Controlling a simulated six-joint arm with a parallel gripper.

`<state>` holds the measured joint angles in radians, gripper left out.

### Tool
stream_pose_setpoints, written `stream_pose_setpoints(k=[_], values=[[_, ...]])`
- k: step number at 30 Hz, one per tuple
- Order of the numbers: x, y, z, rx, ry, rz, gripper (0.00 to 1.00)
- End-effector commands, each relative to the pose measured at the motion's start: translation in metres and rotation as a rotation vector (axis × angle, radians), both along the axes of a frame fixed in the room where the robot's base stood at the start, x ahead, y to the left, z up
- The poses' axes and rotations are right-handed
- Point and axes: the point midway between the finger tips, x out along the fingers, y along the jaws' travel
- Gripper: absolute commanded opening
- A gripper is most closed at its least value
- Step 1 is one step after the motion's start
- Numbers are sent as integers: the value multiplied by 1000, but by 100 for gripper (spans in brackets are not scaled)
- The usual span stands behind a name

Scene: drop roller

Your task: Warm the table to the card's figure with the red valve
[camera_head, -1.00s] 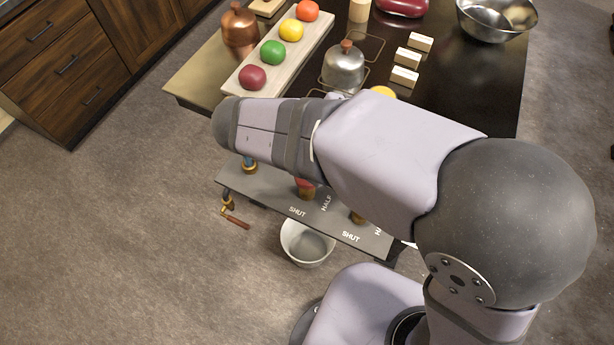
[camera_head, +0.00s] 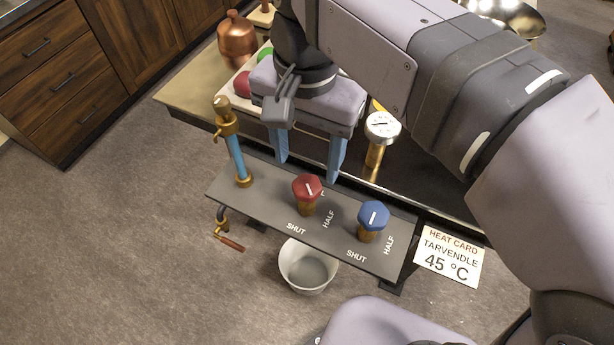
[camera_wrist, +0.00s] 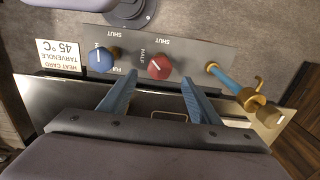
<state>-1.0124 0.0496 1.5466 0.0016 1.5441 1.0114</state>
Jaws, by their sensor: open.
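The red valve (camera_head: 307,190) is a red knob with a white line on a brass stem, on the grey panel (camera_head: 270,215) marked SHUT and HALF; it also shows in the wrist view (camera_wrist: 159,67). The blue valve (camera_head: 373,215) stands to its right. The heat card (camera_head: 449,256) reads TARVENDLE 45 °C. A dial gauge (camera_head: 382,127) on a brass post stands behind the panel; I cannot read its figure. My gripper (camera_head: 309,168) is open and empty, its blue fingers pointing down just behind and above the red valve. In the wrist view the valve lies beyond the fingertips, between them.
A brass-ended blue tube (camera_head: 236,155) stands at the panel's left end. A crank handle (camera_head: 230,243) sticks out below it. A white bucket (camera_head: 306,268) is under the panel's front edge. A copper pot (camera_head: 237,42) and coloured balls are behind my gripper.

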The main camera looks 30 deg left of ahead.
Motion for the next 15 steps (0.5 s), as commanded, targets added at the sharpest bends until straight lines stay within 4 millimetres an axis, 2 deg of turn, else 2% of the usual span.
stream_pose_setpoints(k=[9,15], values=[[-1,-1,-42,-3,1,2,57],[0,-1,-59,-3,0,2,57]])
